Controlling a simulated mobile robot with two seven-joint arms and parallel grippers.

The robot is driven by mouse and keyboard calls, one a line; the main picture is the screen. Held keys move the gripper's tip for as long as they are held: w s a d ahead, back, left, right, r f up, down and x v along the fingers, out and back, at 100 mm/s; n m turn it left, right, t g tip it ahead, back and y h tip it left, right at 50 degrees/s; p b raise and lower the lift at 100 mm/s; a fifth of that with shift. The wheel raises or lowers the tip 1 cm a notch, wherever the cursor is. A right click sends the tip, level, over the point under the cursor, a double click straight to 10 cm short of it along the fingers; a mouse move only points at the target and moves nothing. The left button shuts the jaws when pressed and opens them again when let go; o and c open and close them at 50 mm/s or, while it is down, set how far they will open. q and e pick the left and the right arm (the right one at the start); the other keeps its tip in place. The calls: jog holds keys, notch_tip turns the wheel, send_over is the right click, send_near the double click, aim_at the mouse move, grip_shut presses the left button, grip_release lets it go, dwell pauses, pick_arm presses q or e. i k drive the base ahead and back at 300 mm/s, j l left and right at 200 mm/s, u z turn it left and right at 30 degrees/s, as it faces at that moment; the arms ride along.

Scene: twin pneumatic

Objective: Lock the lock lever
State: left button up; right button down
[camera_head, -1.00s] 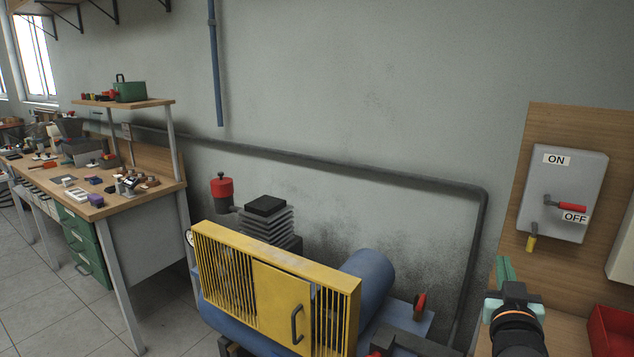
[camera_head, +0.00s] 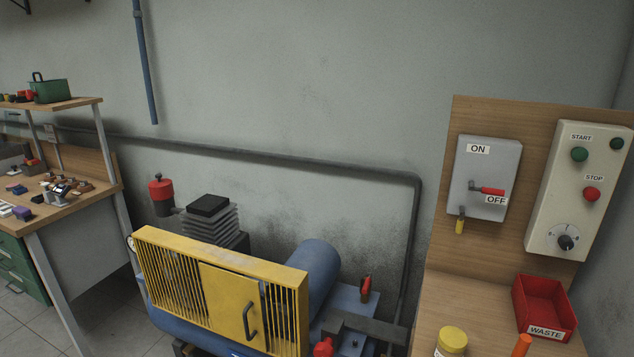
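A grey switch box (camera_head: 487,165) is mounted on the wooden panel at the right, marked ON at the top and OFF lower down. A red-handled lever (camera_head: 491,191) on its front points right, beside the OFF label. A small yellow-handled lever (camera_head: 460,225) hangs down at the box's lower left corner; I take it to be the lock lever, though no label says so. Neither of my grippers shows in the head view now.
A control panel (camera_head: 577,190) with START, STOP and a knob is right of the box. Below are a wooden shelf (camera_head: 455,300), a red WASTE bin (camera_head: 545,308) and a yellow-lidded jar (camera_head: 452,340). A blue compressor with a yellow guard (camera_head: 222,290) stands left.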

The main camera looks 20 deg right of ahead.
aim_at(461, 221)
jog(key=z, duration=1.35)
jog(key=k+z, duration=0.1)
jog(key=z, duration=0.25)
jog(key=k+z, duration=0.15)
jog(key=z, duration=0.2)
